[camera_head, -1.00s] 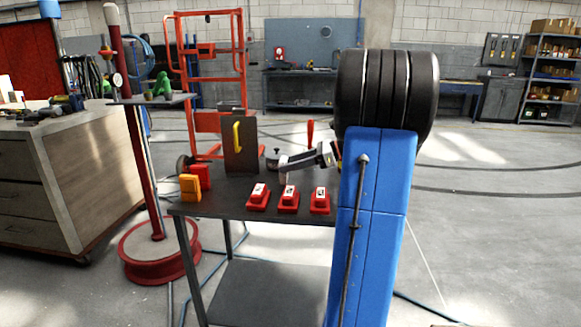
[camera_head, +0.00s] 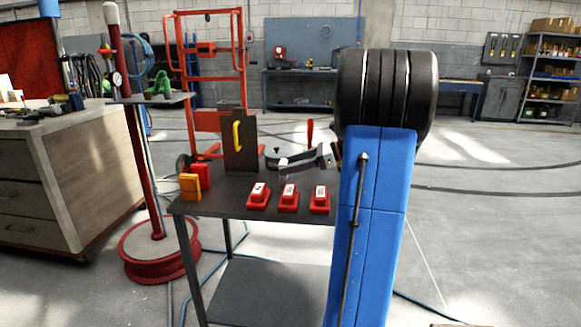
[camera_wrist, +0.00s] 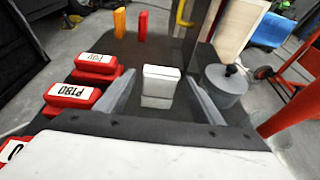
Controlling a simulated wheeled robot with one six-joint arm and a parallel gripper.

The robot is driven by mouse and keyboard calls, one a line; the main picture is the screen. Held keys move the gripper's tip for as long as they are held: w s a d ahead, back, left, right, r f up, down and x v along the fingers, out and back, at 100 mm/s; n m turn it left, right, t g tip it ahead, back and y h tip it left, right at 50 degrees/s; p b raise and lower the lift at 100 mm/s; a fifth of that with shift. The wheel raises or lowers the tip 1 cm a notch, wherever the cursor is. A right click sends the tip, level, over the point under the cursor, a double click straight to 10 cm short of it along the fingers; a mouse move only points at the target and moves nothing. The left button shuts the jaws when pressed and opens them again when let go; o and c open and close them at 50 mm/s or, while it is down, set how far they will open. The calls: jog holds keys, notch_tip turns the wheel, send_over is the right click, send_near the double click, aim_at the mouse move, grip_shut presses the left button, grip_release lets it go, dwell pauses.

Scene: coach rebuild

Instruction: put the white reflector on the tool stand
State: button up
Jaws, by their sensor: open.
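The white reflector (camera_wrist: 162,74), a small pale block with a greyer lower part, stands on the dark table top in the wrist view. My gripper (camera_wrist: 161,92) is open, with one grey finger on each side of the reflector and gaps between.
Several red labelled blocks (camera_head: 288,201) line the table's front. Orange (camera_head: 189,187) and red blocks stand at its left. A dark upright plate with a yellow handle (camera_head: 238,140) is behind. A grey lidded pot (camera_wrist: 225,85) stands close right of my gripper.

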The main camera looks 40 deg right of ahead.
jog(key=v, duration=1.2)
jog(key=shift+f, duration=0.1)
